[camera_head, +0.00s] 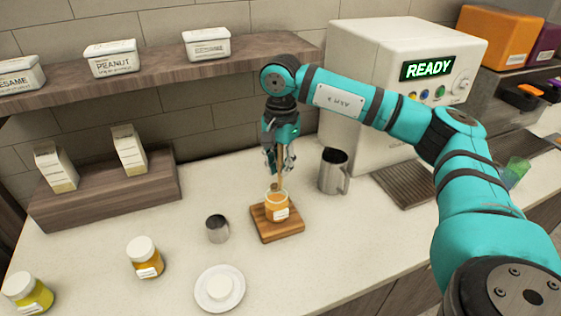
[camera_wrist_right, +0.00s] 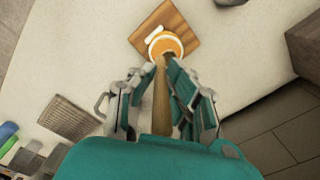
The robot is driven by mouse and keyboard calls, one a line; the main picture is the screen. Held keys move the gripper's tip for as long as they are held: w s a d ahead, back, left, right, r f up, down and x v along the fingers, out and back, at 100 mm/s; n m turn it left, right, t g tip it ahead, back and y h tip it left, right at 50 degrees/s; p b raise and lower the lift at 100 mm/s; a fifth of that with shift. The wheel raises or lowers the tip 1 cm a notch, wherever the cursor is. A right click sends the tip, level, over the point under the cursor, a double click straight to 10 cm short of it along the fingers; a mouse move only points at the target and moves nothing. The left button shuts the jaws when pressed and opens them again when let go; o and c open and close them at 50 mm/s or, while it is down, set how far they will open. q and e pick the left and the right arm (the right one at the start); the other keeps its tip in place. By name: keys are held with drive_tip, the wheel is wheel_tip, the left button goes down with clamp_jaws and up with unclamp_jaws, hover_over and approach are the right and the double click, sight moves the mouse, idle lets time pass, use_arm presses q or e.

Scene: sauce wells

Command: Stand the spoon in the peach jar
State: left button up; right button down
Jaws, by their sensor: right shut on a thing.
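An open jar with orange contents and a white label, the peach jar (camera_head: 277,207), stands upright on a small wooden board (camera_head: 263,233). It also shows in the wrist view (camera_wrist_right: 165,45). My right gripper (camera_head: 279,162) points down above the jar and is shut on the brown handle of the spoon (camera_head: 279,176). The spoon is close to upright and runs between the fingers toward the jar in the wrist view (camera_wrist_right: 161,100). Its lower end is at the jar's mouth; I cannot tell how far inside it is. My left gripper is not in view.
A metal pitcher (camera_head: 334,171) stands right of the board and a small metal cup (camera_head: 217,229) left of it. A saucer (camera_head: 237,297) with a white lid (camera_head: 218,287) lies in front. Two lidded jars stand farther left. The white machine (camera_head: 375,80) is behind right.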

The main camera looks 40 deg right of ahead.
sight(280, 181)
drive_tip(key=shift+f+b, duration=1.7)
drive_tip(key=shift+f, duration=0.9)
drive_tip(key=c, duration=1.3)
unclamp_jaws()
drive_tip(key=shift+o, duration=0.2)
drive_tip(key=shift+r, duration=0.15)
wheel_tip(280, 181, up, 12)
drive_tip(key=shift+f, duration=0.1)
